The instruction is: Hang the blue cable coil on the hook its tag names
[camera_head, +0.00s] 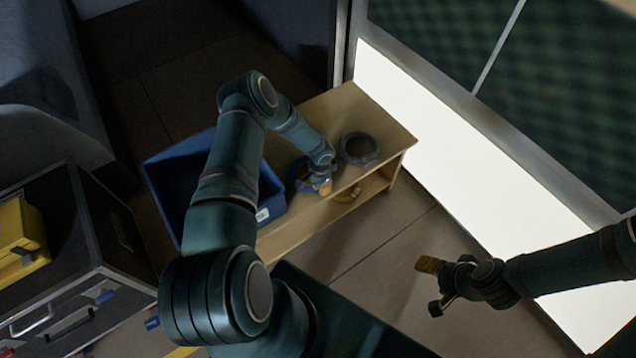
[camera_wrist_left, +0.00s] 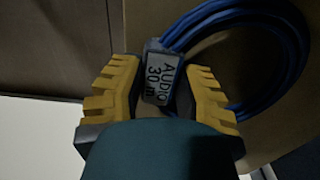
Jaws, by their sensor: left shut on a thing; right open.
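The blue cable coil (camera_head: 299,174) lies on the wooden bench, partly hidden behind my left gripper. In the left wrist view the blue coil (camera_wrist_left: 290,62) shows as several thin loops, with a grey tag (camera_wrist_left: 159,77) reading "AUDIO 30 m". My left gripper (camera_head: 325,187), with yellow fingers, is at the coil's near right side. In the left wrist view its fingers (camera_wrist_left: 163,95) stand on either side of the tag, shut on that tagged part of the coil. My right gripper (camera_head: 432,287) is open and empty over the floor at lower right. No hook is in view.
A dark grey coil (camera_head: 359,149) lies on the wooden bench (camera_head: 385,118), right of the blue one. A blue crate (camera_head: 165,163) stands at the bench's left. A black case (camera_head: 92,291) stands at lower left. Floor between bench and right gripper is clear.

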